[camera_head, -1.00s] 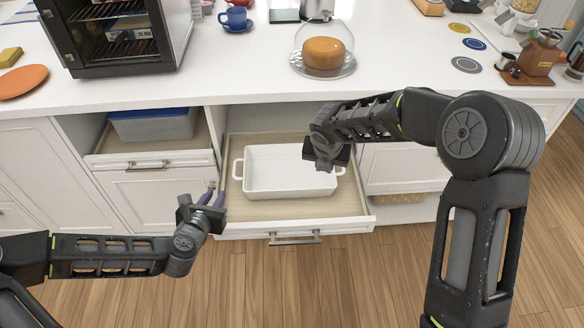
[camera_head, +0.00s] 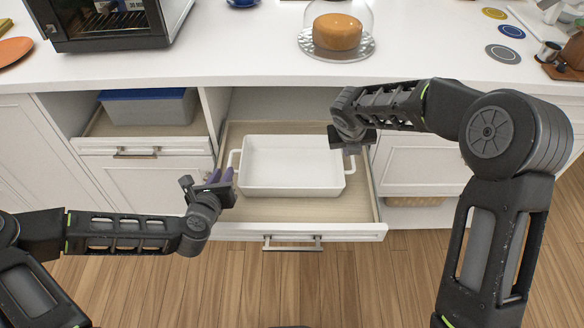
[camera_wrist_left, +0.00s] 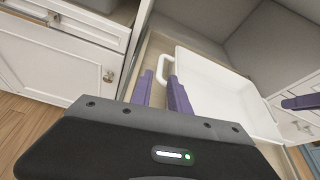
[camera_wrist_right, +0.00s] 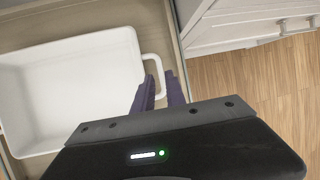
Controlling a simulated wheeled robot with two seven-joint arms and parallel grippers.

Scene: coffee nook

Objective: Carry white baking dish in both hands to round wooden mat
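The white baking dish (camera_head: 292,165) sits level in the open drawer (camera_head: 300,212), its two loop handles at left and right. My left gripper (camera_head: 221,176) is open at the dish's left handle; in the left wrist view its purple fingers (camera_wrist_left: 162,88) are apart, with the handle (camera_wrist_left: 161,70) just beyond and between their tips. My right gripper (camera_head: 350,150) hides the right handle's surroundings in the head view. In the right wrist view its fingers (camera_wrist_right: 160,85) are apart on either side of the right handle (camera_wrist_right: 157,68).
The white counter (camera_head: 240,70) overhangs the drawer's back. On it are a cake under a glass dome (camera_head: 337,32), several round coasters (camera_head: 503,54) and a black oven (camera_head: 100,25). A blue-lidded bin (camera_head: 148,106) fills the cubby at left.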

